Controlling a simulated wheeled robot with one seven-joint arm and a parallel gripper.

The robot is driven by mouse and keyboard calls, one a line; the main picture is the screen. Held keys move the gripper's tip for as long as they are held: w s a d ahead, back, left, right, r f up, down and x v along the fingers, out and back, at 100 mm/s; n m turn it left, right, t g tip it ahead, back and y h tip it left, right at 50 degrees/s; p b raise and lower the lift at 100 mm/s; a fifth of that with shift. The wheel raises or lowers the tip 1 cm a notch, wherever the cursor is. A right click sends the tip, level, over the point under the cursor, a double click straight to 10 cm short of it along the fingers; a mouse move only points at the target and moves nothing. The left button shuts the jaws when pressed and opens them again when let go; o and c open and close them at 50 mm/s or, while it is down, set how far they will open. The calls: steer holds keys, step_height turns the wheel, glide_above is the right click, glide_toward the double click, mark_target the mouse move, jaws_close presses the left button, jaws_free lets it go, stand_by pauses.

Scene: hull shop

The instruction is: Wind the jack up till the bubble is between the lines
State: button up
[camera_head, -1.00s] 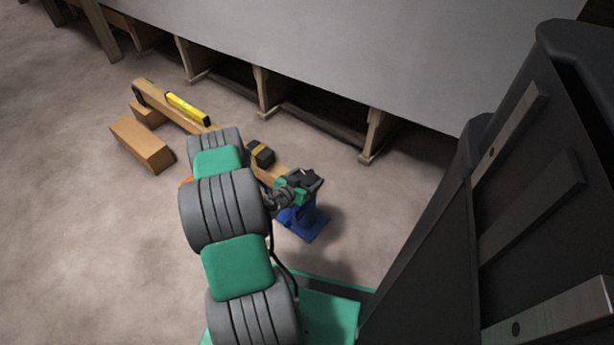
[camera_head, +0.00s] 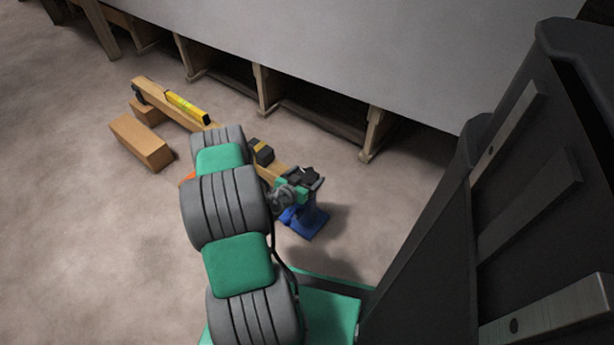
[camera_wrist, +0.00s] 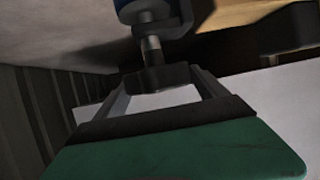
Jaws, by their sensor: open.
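The blue jack (camera_head: 304,222) stands on the floor at the right end of a wooden beam (camera_head: 165,107). A yellow spirit level (camera_head: 187,107) lies along the beam; its bubble is too small to read. My gripper (camera_wrist: 160,80) is open at the jack. In the wrist view its two fingers reach toward a dark crosspiece (camera_wrist: 155,77) on a metal shaft below the jack's blue part (camera_wrist: 135,9). The crosspiece lies between or just beyond the fingertips; I cannot tell if they touch it. In the head view my arm hides part of the beam.
A loose wooden block (camera_head: 141,143) lies on the floor left of the beam. A dark block with a yellow band (camera_head: 261,152) is at the beam. The grey hull (camera_head: 330,50) and its timber props (camera_head: 374,135) stand behind.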

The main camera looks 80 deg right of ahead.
steer(key=p+v, duration=0.2)
steer(key=v, duration=0.5)
steer(key=shift+a, duration=0.3)
steer(key=shift+w+r, duration=0.1)
steer(key=shift+r, duration=0.05)
